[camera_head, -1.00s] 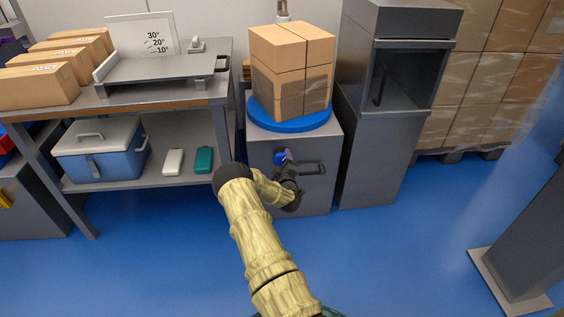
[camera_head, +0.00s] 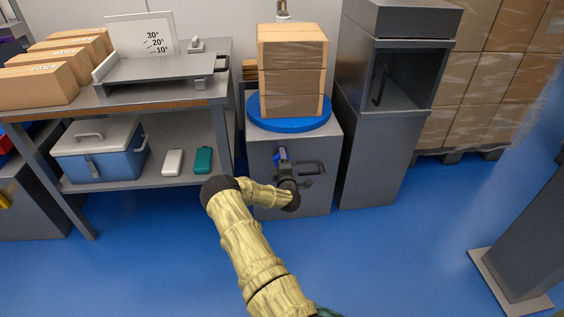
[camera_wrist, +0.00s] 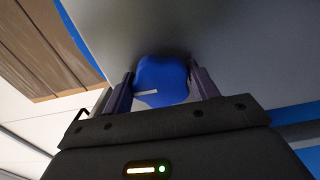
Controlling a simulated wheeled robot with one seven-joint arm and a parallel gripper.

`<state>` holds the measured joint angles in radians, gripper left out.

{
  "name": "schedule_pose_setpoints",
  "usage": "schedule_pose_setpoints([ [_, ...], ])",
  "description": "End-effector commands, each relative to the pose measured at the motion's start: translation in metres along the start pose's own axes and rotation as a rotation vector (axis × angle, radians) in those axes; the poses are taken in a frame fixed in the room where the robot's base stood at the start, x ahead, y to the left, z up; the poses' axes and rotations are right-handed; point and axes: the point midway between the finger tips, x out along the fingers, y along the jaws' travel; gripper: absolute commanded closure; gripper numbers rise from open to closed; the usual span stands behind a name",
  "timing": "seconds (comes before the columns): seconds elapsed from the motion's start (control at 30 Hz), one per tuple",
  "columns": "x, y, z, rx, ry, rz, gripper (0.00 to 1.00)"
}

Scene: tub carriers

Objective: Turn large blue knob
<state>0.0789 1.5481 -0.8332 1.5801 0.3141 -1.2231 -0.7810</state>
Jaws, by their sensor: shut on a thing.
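The large blue knob (camera_wrist: 162,80) is on the front of a grey cabinet (camera_head: 262,190). In the wrist view it sits between the two fingers of my gripper (camera_wrist: 160,88), which is shut on it. A pale pointer line on the knob lies roughly level in that view. In the head view my gripper (camera_head: 281,160) is at the cabinet's front and mostly hides the knob. On top of the cabinet is a blue round turntable (camera_head: 290,124) carrying a stack of brown boxes (camera_head: 292,72), one face now towards me.
A workbench (camera_head: 225,110) stands left, with boxes, a cooler (camera_head: 98,150) and a teal case (camera_head: 203,160). A tall grey machine (camera_head: 375,150) stands right. The blue floor in front is clear.

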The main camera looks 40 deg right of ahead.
Motion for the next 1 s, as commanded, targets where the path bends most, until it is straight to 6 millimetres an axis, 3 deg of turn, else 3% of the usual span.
schedule_pose_setpoints([
  [0.27, -0.001, -0.002, -0.001, 0.0, 0.001, -0.004, 0.64],
  [0.3, -0.001, -0.002, -0.001, 0.0, 0.001, -0.004, 0.35],
  [0.4, -0.001, -0.002, -0.001, 0.001, 0.001, -0.004, 0.19],
  [0.77, -0.004, 0.0, 0.0, 0.001, -0.001, -0.002, 0.19],
  [1.0, -0.032, 0.002, 0.0, -0.001, -0.002, -0.004, 0.19],
])
